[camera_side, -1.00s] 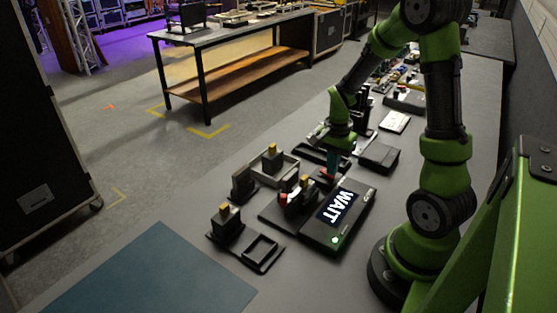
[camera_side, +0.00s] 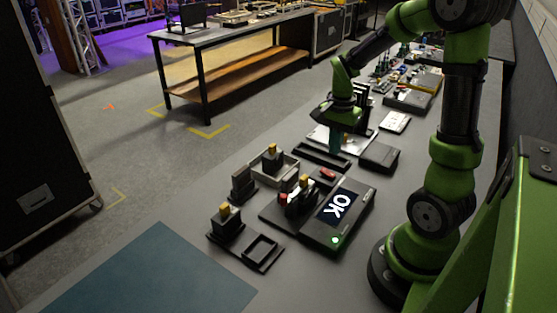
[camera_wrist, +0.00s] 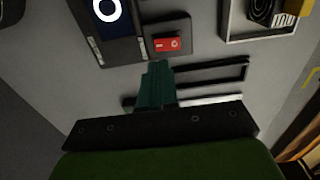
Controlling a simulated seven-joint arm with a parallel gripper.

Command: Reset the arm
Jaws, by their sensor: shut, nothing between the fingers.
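My gripper (camera_side: 335,150) is shut and empty. Its teal fingers hang above the table behind the display box (camera_side: 337,216), near an empty black frame (camera_side: 322,156). In the wrist view the closed fingers (camera_wrist: 157,68) point toward a red block (camera_wrist: 167,45) on a dark pad. The red block (camera_side: 328,174) also shows in the side view, apart from the fingers. The display box shows "OK" in white and has a green light; in the wrist view only part of its screen (camera_wrist: 106,10) shows.
A grey tray (camera_side: 291,166) holding a yellow-topped part, a dark block (camera_side: 243,185) and a black two-part fixture (camera_side: 263,252) stand left of the display box. A flat black box (camera_side: 379,157) lies to the right. A blue mat (camera_side: 150,275) lies clear at the front left.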

